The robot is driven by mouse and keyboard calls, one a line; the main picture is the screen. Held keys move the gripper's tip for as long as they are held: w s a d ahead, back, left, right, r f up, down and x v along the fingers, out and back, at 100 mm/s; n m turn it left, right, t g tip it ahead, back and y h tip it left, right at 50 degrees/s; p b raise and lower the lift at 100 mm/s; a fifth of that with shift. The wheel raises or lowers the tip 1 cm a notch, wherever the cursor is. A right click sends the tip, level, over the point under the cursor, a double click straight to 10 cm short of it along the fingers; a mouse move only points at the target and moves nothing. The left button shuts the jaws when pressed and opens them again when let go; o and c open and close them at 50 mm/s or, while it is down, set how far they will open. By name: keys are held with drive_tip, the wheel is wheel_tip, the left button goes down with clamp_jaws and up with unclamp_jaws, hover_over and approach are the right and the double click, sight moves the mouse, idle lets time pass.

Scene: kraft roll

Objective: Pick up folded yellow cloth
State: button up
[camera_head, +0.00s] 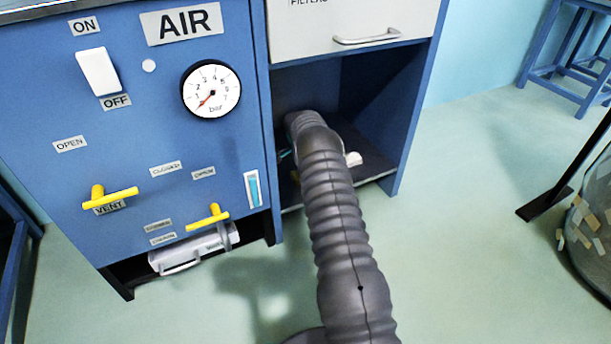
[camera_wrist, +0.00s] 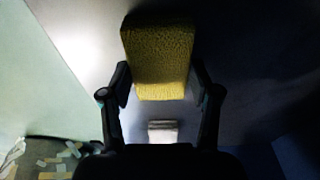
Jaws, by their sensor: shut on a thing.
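The folded yellow cloth (camera_wrist: 158,62) shows in the wrist view as a thick, textured yellow block, upright in the picture. My gripper (camera_wrist: 160,76) has one finger on each side of it, shut on its lower part. In the head view my dark, ribbed arm reaches into the open compartment (camera_head: 365,110) under the white drawer. There the arm hides the cloth and most of my gripper. I cannot tell whether the cloth touches the surface behind it.
A small white block (camera_wrist: 163,131) lies below the cloth in the wrist view. The compartment's blue side walls stand close around my arm. Yellow valve handles (camera_head: 110,199) stick out at left. A bin with scraps (camera_head: 590,235) stands at right. Floor between is clear.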

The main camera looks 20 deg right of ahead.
drive_tip(key=shift+r, duration=0.65)
wheel_tip(320, 180, up, 3)
drive_tip(key=shift+s+d+r+p, duration=0.1)
drive_tip(key=shift+s+p, duration=0.05)
drive_tip(key=shift+p, duration=0.15)
drive_tip(key=s+d+r, duration=0.6)
drive_tip(key=s, duration=0.3)
drive_tip(key=shift+s+r+p, duration=0.2)
drive_tip(key=shift+s+p, duration=0.1)
drive_tip(key=shift+p, duration=0.1)
